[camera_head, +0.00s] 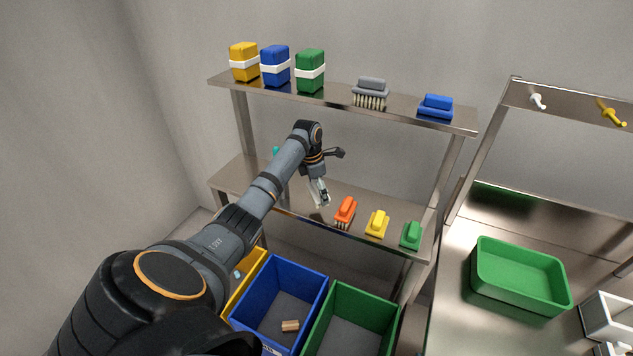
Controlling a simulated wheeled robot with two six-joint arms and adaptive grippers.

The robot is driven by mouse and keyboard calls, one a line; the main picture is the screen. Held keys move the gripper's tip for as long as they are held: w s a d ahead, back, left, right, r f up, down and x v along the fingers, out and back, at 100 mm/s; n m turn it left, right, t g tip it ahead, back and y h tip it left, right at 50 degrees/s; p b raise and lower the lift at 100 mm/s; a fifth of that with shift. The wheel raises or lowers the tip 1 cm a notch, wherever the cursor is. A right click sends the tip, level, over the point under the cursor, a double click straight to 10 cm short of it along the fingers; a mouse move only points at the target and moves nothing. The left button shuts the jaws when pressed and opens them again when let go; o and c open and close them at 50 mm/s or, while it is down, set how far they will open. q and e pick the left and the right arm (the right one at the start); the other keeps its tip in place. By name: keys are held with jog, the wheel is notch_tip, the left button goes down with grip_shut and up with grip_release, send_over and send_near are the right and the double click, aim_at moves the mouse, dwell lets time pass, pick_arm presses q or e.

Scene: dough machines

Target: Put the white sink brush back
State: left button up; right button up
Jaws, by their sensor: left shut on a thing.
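My left arm comes in from the left and reaches to the lower shelf of a steel rack. My left gripper (320,194) points down at the shelf, left of the orange brush. It is shut on a whitish thing, which looks like the white sink brush (318,200); the fingers hide much of it. I cannot tell whether the brush touches the shelf. On the lower shelf (270,206) stand an orange brush (345,209), a yellow brush (377,223) and a green brush (411,235). My right gripper is not in view.
The upper shelf (330,92) holds yellow, blue and green blocks, a grey brush (371,88) and a blue brush (436,105). A blue bin (263,277) and a green bin (352,300) stand below. A green tub (518,277) sits on the steel counter at right.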

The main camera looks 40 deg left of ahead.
aim_at(316, 192)
pick_arm(q)
jog(key=shift+w+a+f, duration=0.3)
jog(key=shift+a+f, duration=0.15)
jog(key=shift+f, duration=0.2)
jog(key=shift+w+a+f, duration=0.1)
jog(key=shift+a+f, duration=0.15)
jog(key=shift+f, duration=0.05)
jog(key=shift+a+f, duration=0.1)
jog(key=shift+f, duration=0.1)
jog(key=shift+w+a+f, duration=0.15)
jog(key=shift+f, duration=0.15)
notch_tip(316, 192, down, 2)
jog(key=shift+f+p, duration=0.2)
jog(key=shift+p, duration=0.1)
jog(key=shift+f, duration=0.2)
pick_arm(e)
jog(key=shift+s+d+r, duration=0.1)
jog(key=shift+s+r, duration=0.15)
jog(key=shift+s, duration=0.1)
pick_arm(q)
jog(key=o, duration=0.7)
jog(key=shift+f, duration=0.15)
jog(key=shift+o, duration=0.3)
